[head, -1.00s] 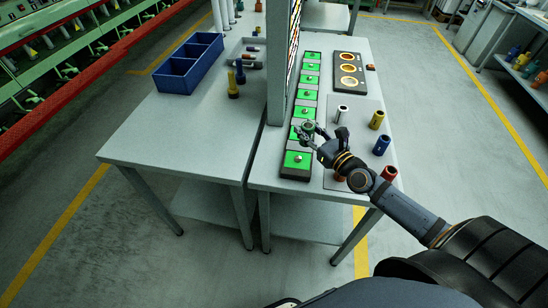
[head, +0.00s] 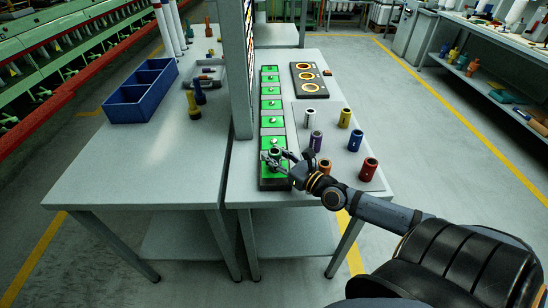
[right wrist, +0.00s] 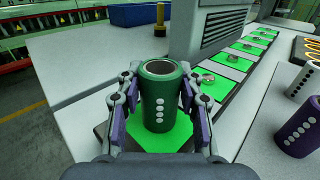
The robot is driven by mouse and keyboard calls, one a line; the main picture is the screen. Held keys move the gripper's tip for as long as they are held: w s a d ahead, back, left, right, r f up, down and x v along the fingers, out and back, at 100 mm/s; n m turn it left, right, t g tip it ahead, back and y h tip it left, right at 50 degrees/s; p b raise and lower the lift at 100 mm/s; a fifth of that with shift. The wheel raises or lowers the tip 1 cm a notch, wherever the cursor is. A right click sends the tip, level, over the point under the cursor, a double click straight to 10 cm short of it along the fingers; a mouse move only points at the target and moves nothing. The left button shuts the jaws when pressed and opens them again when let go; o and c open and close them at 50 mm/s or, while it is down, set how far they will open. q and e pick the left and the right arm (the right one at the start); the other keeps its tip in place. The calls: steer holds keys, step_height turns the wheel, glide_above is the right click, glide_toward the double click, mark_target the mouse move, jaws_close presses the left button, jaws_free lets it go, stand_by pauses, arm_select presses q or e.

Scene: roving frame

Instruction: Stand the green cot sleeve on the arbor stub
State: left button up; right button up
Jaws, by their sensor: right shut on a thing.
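My right gripper (head: 276,156) is shut on the green cot sleeve (right wrist: 162,98), with its fingers on both sides of it. The sleeve looks upright, its open dark top facing up and a row of white dots on its side. It is over the nearest green pad (right wrist: 150,141) of the row at the table's edge. Any arbor stub on that pad is hidden, and I cannot tell whether the sleeve touches it. The pads behind carry small bare metal stubs (right wrist: 207,77). My left gripper is not in view.
Right of the row stand white (head: 310,117), purple (head: 316,141), yellow (head: 345,118), blue (head: 355,140), red (head: 368,169) and orange (head: 325,167) sleeves. A dark plate with ringed holes (head: 310,80) lies behind. A grey upright panel (head: 240,80) and blue bin (head: 142,95) are left.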

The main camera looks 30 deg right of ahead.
steer(key=o, duration=0.8)
steer(key=shift+f, duration=0.15)
steer(key=shift+c, duration=0.2)
steer(key=o, duration=0.5)
steer(key=shift+a, duration=0.15)
steer(key=shift+c, duration=0.2)
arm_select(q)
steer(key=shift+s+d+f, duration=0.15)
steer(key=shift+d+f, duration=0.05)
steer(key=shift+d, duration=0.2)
arm_select(e)
steer(key=shift+r, duration=0.3)
steer(key=shift+s+f+p, duration=0.15)
steer(key=shift+s+p, duration=0.15)
steer(key=p+v, duration=0.5)
steer(key=v, duration=0.6)
steer(key=shift+p, duration=0.35)
steer(key=shift+s, duration=0.2)
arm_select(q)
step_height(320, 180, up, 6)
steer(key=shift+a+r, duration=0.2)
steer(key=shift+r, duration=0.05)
